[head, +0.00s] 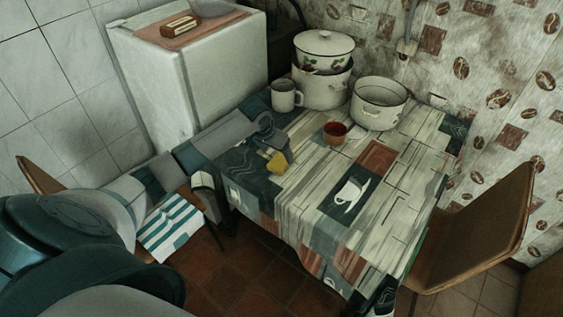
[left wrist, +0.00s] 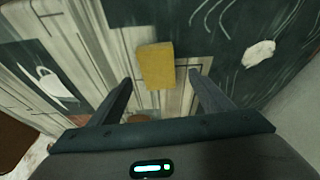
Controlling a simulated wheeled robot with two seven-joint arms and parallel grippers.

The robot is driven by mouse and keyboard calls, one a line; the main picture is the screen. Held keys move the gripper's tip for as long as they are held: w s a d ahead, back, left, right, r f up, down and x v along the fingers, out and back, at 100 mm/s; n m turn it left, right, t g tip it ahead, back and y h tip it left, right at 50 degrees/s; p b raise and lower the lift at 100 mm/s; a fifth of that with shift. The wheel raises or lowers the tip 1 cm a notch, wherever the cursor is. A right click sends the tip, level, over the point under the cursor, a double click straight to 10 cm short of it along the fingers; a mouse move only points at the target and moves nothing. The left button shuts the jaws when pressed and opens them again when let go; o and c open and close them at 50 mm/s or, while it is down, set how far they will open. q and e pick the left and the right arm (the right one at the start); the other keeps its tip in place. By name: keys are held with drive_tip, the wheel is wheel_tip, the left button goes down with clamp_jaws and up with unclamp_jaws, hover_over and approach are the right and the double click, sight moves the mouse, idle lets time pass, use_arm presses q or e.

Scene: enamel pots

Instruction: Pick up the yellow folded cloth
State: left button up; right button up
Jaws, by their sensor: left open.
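The yellow folded cloth (head: 278,163) lies on the patterned tablecloth near the left edge of the table. In the left wrist view the cloth (left wrist: 156,66) shows as a yellow rectangle just beyond the fingertips and between their lines. My left gripper (head: 275,150) reaches in from the left, over the table and close to the cloth. In the left wrist view its two fingers (left wrist: 160,80) are spread, with nothing between them. I cannot tell how high the fingers are above the cloth. My right gripper is not in view.
On the table stand a white mug (head: 286,96), a red cup (head: 335,132), an open enamel pot (head: 379,103) and stacked pots (head: 322,88). A white fridge (head: 205,85) stands at the back left. A chair (head: 482,235) is at the right. The table's front is clear.

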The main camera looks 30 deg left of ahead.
sight(281, 160)
use_arm(q)
drive_tip(key=shift+p+x, duration=0.5)
drive_tip(key=shift+x, duration=0.25)
drive_tip(key=shift+d+p+x, duration=0.2)
drive_tip(key=shift+p+x, duration=0.1)
drive_tip(key=shift+x, duration=1.55)
drive_tip(key=shift+f, duration=0.15)
drive_tip(key=c, duration=1.1)
drive_tip(key=shift+c, duration=0.2)
